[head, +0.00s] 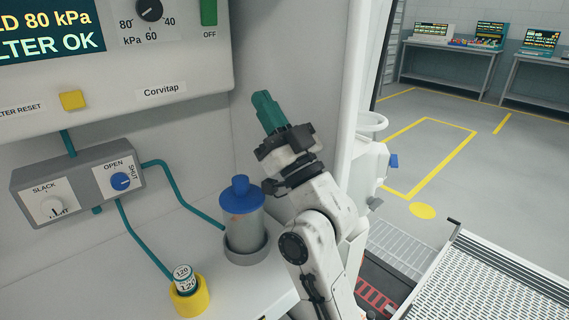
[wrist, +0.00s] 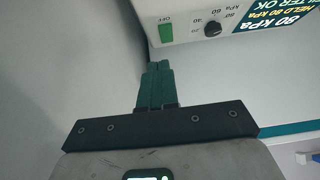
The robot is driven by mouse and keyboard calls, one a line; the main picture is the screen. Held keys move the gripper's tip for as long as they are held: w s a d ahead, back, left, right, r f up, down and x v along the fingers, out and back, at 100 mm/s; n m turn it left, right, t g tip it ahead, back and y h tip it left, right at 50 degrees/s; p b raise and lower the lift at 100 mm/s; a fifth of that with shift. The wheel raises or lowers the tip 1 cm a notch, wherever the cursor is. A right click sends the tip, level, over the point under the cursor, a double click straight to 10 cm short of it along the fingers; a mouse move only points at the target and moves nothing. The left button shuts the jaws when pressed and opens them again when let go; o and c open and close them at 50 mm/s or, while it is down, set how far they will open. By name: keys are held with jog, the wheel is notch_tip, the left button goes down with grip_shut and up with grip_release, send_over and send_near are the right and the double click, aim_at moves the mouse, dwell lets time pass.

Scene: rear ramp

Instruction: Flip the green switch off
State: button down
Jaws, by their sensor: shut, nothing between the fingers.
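The green switch (head: 209,12) is on the front of the white panel, at the top of the head view, with the label OFF below it. It also shows in the wrist view (wrist: 166,35), upside down, beside the pressure dial. My gripper (head: 264,98) has green fingers that are shut and empty. It is below and to the right of the switch in the head view, apart from the panel. In the wrist view my fingertips (wrist: 156,66) point toward the panel's edge, short of the switch.
The panel (head: 200,75) has a black dial (head: 149,9) and a yellow button (head: 73,100). Below are a grey valve box (head: 77,182), teal hoses, a blue-capped canister (head: 241,210) and a small vial in a yellow holder (head: 188,295). The space between gripper and panel looks clear.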

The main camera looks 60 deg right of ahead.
jog(key=w+f+b+v, duration=0.1)
jog(key=b+v, duration=0.2)
jog(key=v, duration=0.4)
jog(key=shift+s+f, duration=0.15)
jog(key=shift+f, duration=0.05)
jog(key=shift+s, duration=0.1)
dwell(0.6)
